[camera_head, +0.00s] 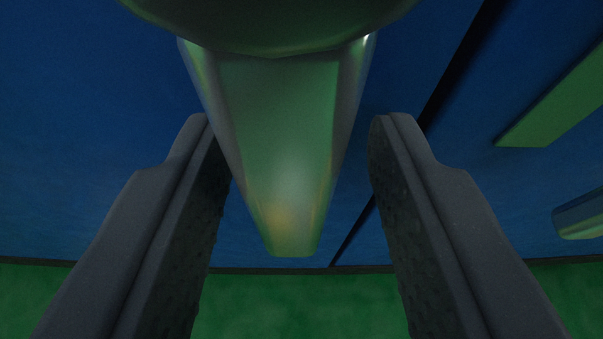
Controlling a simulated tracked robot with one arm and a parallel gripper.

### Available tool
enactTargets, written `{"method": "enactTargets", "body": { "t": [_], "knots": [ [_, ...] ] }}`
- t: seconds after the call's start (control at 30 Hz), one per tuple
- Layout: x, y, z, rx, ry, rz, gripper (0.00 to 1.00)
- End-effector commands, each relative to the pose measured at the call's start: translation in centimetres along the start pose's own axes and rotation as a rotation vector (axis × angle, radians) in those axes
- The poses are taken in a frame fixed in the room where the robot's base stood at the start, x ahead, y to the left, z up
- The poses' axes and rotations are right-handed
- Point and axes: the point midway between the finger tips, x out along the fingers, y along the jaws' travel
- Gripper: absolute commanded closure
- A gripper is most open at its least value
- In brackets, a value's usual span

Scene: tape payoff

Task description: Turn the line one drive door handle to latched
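A shiny metal handle (278,150) with a greenish sheen fills the middle of the head camera view. It runs down from a wide round hub (275,22) at the top edge and narrows to a blunt lower end. My gripper (290,125) is open, with one dark finger on each side of the handle. The left finger's inner edge overlaps the handle's left side in the picture; I cannot tell if it touches. A gap shows between the handle and the right finger. The hub's top is cut off by the frame.
A blue panel (90,110) lies behind the handle, with a dark diagonal seam (462,75) to the right. A flat green bar (560,105) and a rounded metal piece (582,216) are at the right edge. A green surface (290,305) shows along the bottom.

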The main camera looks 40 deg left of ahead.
Motion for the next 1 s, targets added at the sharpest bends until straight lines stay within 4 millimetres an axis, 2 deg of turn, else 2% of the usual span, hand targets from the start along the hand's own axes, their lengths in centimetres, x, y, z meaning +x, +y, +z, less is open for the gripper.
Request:
{"method": "enactTargets", "body": {
  "t": [0.2, 0.37, 1.0],
  "knots": [
    [-0.1, -0.1, -0.2, -0.001, 0.002, -0.002, 0.64],
    [-1.3, -0.1, -0.4, -0.003, 0.003, -0.002, 0.64],
    [-11.6, -0.1, -0.1, -0.001, -0.001, -0.001, 0.64]
  ]
}}
